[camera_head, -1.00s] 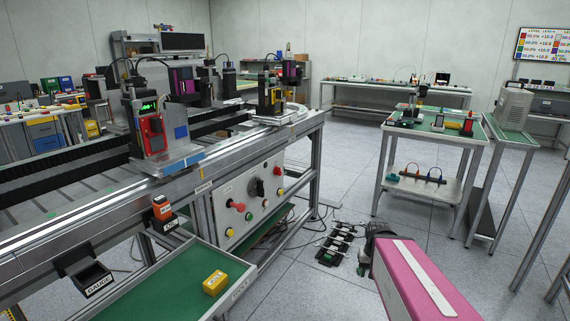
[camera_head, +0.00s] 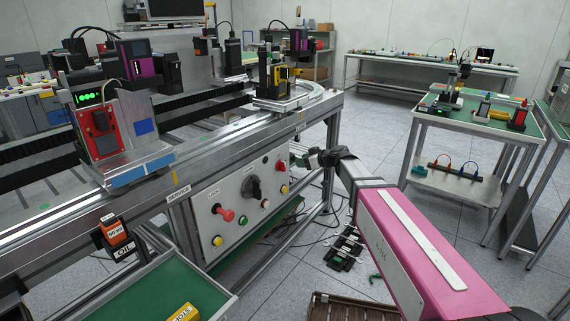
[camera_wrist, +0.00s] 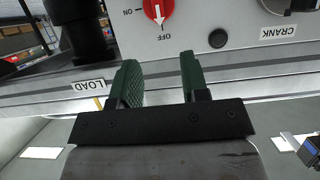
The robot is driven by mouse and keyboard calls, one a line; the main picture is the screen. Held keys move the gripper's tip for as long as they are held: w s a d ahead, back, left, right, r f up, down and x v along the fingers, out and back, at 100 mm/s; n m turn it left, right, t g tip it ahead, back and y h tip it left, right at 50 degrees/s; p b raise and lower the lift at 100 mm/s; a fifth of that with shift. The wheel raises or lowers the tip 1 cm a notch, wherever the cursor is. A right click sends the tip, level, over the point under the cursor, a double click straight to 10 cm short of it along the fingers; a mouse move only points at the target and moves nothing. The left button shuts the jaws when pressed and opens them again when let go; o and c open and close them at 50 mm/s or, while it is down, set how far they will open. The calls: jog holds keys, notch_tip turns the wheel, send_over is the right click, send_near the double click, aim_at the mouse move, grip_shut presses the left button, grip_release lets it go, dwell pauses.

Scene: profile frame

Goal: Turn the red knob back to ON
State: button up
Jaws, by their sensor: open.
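The red knob (camera_wrist: 157,10) is at the top of the wrist view, on a pale panel (camera_wrist: 200,12), partly cut off by the frame edge. Its white arrow points to the OFF label (camera_wrist: 163,37); the ON label (camera_wrist: 133,12) is to its left. My gripper (camera_wrist: 158,80) is open and empty, with its green-padded fingers apart. In the picture the knob lies beyond the fingertips, between their lines, and they do not touch it. In the head view my gripper (camera_head: 328,158) is dark and small beside the right end of the machine; I cannot identify this knob there.
A black button (camera_wrist: 218,38) and a CRANK label (camera_wrist: 278,32) are right of the knob; a dark cylindrical part (camera_wrist: 80,25) is left. In the head view, a control panel (camera_head: 235,195) has several buttons and a black rotary switch (camera_head: 252,187). A brown crate (camera_head: 350,308) stands on the floor.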

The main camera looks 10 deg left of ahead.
aim_at(282, 166)
jog(key=x, duration=1)
jog(key=shift+w+a+f, duration=0.15)
grip_shut()
